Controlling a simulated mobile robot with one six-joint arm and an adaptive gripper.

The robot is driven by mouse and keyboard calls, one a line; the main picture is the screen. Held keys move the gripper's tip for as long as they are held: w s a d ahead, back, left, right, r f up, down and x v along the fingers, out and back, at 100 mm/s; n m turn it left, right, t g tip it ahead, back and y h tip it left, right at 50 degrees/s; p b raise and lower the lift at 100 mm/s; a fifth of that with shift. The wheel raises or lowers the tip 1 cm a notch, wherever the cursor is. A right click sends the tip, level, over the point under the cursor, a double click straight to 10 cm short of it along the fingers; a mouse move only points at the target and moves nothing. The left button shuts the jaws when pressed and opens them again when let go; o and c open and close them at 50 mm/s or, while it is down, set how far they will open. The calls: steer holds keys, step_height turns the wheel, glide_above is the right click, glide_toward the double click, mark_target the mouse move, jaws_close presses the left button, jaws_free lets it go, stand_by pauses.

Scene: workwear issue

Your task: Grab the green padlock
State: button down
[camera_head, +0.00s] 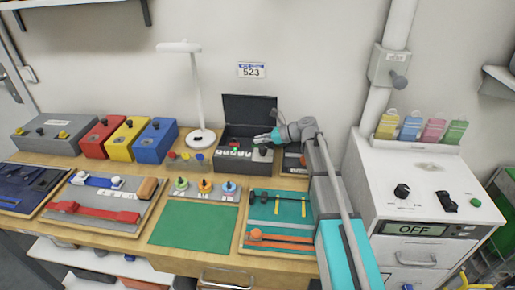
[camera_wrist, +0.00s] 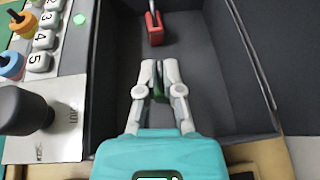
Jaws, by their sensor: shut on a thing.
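The green padlock (camera_wrist: 159,92) shows as a small green patch between the fingers in the wrist view; most of it is hidden by them. My gripper (camera_wrist: 158,66) is shut on it, over the dark floor of an open box (camera_wrist: 205,60). I cannot tell whether the padlock touches the floor. A red padlock (camera_wrist: 154,30) with a metal shackle stands beyond my fingertips in the same box. In the head view, my gripper (camera_head: 272,138) is at the black box with its lid (camera_head: 249,110) raised, at the back of the bench.
Numbered white keys (camera_wrist: 42,40) and a large black knob (camera_wrist: 22,110) lie left of the box. A white lamp (camera_head: 197,90) stands behind left, beside a blue box (camera_head: 155,141). A green mat (camera_head: 195,225) is bare at the front. A white cabinet (camera_head: 420,190) stands right.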

steer(key=shift+r, duration=0.1)
stand_by(0.3)
steer(key=shift+r+p, duration=1.2)
steer(key=shift+p, duration=0.1)
steer(key=s+a+r+p, duration=0.1)
steer(key=s+r+p, duration=0.9)
steer(key=s, duration=0.4)
steer(key=shift+a+r, duration=0.25)
